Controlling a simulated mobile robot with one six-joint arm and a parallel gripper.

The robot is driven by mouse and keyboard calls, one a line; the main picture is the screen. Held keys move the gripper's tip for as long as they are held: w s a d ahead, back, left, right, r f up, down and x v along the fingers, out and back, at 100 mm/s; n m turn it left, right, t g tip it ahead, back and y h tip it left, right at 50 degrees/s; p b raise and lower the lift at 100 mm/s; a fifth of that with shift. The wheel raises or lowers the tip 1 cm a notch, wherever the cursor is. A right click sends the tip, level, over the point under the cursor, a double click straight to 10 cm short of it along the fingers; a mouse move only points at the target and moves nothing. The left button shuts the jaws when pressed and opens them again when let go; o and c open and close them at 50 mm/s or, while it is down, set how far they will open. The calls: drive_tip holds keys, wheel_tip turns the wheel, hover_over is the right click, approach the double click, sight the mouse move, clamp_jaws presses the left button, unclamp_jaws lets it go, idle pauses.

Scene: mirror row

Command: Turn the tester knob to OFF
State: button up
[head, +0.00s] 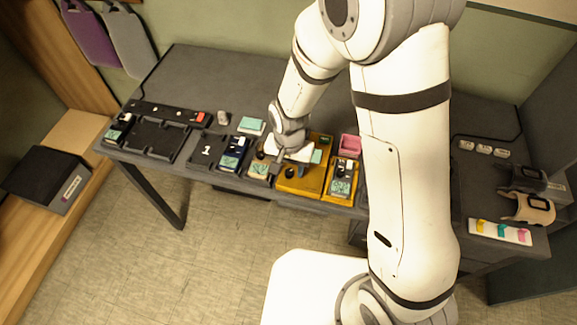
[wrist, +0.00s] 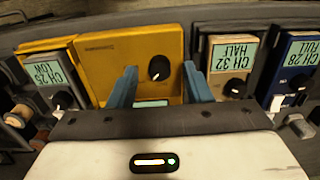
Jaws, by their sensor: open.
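The tester is a yellow box (wrist: 110,60) with one round black knob (wrist: 158,67) on its face. It also shows on the long dark table in the head view (head: 298,187). A small pale mark shows on the knob, but I cannot read its setting. My gripper (wrist: 160,69) is open. Its two blue fingers reach over the tester, one on each side of the knob in the wrist view, with gaps to it. I cannot tell how far the tips are above the face. The tester's pale screen (wrist: 152,103) is partly hidden by my gripper.
In the wrist view, a beige radio (wrist: 222,85) reading CH 32 HALF and a blue radio (wrist: 291,75) reading CH 28 FULL stand to the right. A grey radio (wrist: 48,80) stands to the left.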

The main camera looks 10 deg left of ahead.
drive_tip(key=shift+f, duration=0.3)
drive_tip(key=shift+c, duration=0.5)
clamp_jaws()
